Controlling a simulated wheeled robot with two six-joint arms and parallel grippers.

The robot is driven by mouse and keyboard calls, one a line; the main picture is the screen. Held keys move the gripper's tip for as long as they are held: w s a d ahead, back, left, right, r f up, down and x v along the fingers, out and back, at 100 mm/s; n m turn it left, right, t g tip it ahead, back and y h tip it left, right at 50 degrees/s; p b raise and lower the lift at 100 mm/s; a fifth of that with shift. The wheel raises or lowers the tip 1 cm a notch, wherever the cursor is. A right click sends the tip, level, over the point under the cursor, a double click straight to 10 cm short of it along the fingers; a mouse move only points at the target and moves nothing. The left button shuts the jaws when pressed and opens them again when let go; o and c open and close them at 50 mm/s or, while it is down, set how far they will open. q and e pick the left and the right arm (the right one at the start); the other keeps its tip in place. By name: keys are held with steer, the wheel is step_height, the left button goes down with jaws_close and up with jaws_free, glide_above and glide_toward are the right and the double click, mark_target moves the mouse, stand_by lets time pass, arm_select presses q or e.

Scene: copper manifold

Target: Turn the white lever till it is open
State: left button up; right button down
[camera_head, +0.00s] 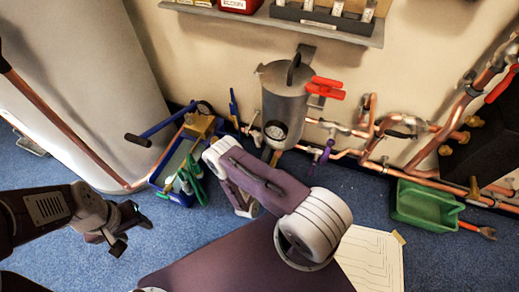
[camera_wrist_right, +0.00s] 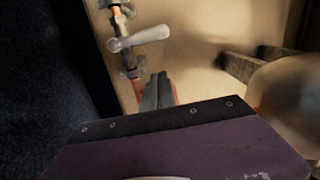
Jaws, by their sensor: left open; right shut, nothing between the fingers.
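The white lever (camera_wrist_right: 140,38) shows in the right wrist view as a pale handle lying across a copper pipe, tilted up a little to the right. My right gripper (camera_wrist_right: 158,80) is shut and empty. Its fingertips appear just below the lever in that view, with a visible gap between them. In the head view my right arm hides its gripper, and I cannot make out the lever with certainty. My left gripper (camera_head: 122,228) is open and empty above the blue carpet at the left, far from the pipes.
A grey tank (camera_head: 284,98) with a gauge and a red valve handle (camera_head: 327,88) stand by the wall. Copper pipes (camera_head: 405,172) run along the wall to the right. A blue tool tray (camera_head: 180,197) and a green bin (camera_head: 424,204) sit on the floor.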

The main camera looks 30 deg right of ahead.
mark_target(257, 142)
arm_select(q)
step_height(257, 142, down, 3)
steer(key=shift+r+b, duration=0.1)
steer(key=shift+b, duration=1)
arm_select(e)
steer(key=w, duration=0.1)
steer(key=w+a, duration=0.1)
steer(key=w, duration=0.1)
steer(key=shift+w+a, duration=0.3)
steer(key=shift+a, duration=0.05)
